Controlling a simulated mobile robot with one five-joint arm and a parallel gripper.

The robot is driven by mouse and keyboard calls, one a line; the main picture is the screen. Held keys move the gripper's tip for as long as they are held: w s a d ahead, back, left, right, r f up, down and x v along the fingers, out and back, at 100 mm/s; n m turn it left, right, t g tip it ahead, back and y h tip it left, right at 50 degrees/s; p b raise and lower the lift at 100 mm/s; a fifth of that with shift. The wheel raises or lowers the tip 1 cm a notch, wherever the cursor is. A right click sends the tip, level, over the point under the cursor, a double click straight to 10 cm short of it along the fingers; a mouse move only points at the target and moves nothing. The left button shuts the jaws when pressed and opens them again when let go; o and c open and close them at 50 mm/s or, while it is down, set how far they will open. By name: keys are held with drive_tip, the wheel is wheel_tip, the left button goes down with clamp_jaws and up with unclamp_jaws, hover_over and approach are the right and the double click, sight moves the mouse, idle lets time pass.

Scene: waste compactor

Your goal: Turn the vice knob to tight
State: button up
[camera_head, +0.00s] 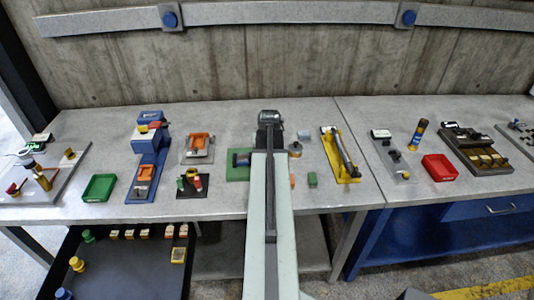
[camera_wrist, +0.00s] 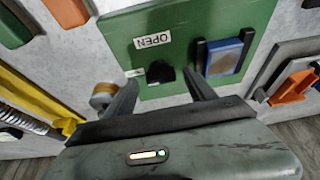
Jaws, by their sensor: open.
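A green plate (camera_wrist: 185,20) fills the upper middle of the wrist view. A small black part (camera_wrist: 160,72), perhaps the knob, sits below the label. My gripper (camera_wrist: 159,80) is open and empty, with its two fingers on either side of the black part in the picture. I cannot tell whether they touch it. In the head view the green plate (camera_head: 236,173) shows left of my arm, which hides the rest. My gripper (camera_head: 270,128) is at the arm's far end.
A yellow-framed fixture (camera_head: 340,155) stands to the right, with a copper-coloured round part (camera_head: 295,149) nearer my arm. An orange-and-grey fixture (camera_head: 199,147) and a blue stand (camera_head: 150,160) are to the left. A green tray (camera_head: 99,188) and a red tray (camera_head: 440,167) lie farther out.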

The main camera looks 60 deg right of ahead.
drive_tip(key=p+v, duration=0.5)
drive_tip(key=v, duration=0.2)
